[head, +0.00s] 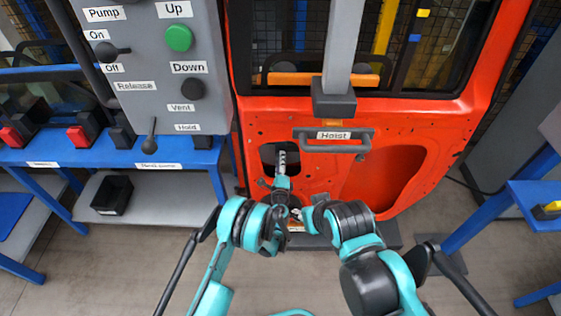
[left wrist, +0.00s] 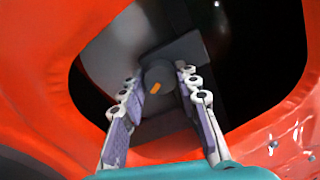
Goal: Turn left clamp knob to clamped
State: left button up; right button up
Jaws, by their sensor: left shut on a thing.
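The left clamp knob (left wrist: 158,77) is dark and round with an orange mark on its face. It sits on a dark block inside an opening of the orange door panel (left wrist: 45,110), between the fingertips of my left gripper (left wrist: 160,92). In the head view my left gripper (head: 281,160) reaches into the small left opening of the orange door (head: 375,130), shut on the knob. The knob itself is hidden there. My right arm ends low in front of the door; its fingers are too unclear to read.
A grey hoist post with a "Hoist" handle (head: 333,135) hangs before the door. A grey control panel (head: 150,65) with buttons and levers stands at left, above a blue bench (head: 100,155). A blue table (head: 535,195) stands at right.

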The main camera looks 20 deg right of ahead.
pick_arm(q)
jog(key=m, duration=0.5)
jog(key=shift+m, duration=0.3)
dwell(0.4)
jog(key=o, duration=1.2)
jog(key=shift+c, duration=0.2)
